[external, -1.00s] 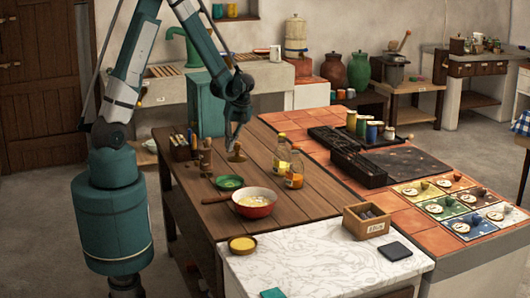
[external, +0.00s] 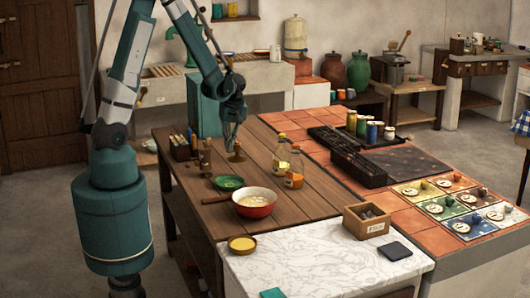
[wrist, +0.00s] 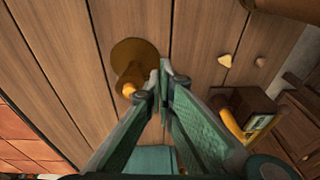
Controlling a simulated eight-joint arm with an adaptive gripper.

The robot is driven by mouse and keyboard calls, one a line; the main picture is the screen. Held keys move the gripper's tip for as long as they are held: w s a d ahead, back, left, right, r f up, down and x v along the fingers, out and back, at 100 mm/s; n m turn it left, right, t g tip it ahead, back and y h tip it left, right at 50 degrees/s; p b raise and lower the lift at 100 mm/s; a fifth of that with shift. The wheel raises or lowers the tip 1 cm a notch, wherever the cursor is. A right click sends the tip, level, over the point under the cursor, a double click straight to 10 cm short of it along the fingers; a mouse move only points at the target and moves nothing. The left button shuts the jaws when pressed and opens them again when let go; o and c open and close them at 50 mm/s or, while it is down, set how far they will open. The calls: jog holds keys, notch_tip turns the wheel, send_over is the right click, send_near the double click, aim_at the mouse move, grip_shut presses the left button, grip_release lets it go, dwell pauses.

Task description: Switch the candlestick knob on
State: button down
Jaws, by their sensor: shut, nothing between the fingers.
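A brass candlestick (external: 238,155) with a wide round base stands on the wooden table, near its far left part. In the wrist view it is seen from above: a brown-gold disc (wrist: 133,58) with a small bright yellow-orange knob (wrist: 129,90). My gripper (external: 231,146) points down just beside the candlestick. Its fingertips (wrist: 160,76) are shut and empty, to the right of the disc's near edge in the wrist view. The finger seems very close to the base; I cannot tell whether it touches. The knob's setting is not readable.
Coloured panels with dials (external: 447,205) are far right.

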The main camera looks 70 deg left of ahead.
jog(key=shift+s+f+t, duration=0.1)
jog(key=shift+s+t, duration=0.05)
jog(key=shift+t, duration=0.75)
jog(key=shift+f+b, duration=0.1)
jog(key=shift+b, duration=0.25)
jog(key=shift+s+f+b, duration=0.2)
jog(key=shift+b, duration=0.1)
jog(key=shift+s+f+b, duration=0.3)
jog(key=shift+f+b, duration=0.15)
jog(key=shift+b, duration=0.3)
jog(key=shift+r, duration=0.3)
jog(key=shift+r+p, duration=0.5)
jog(key=shift+r, duration=0.1)
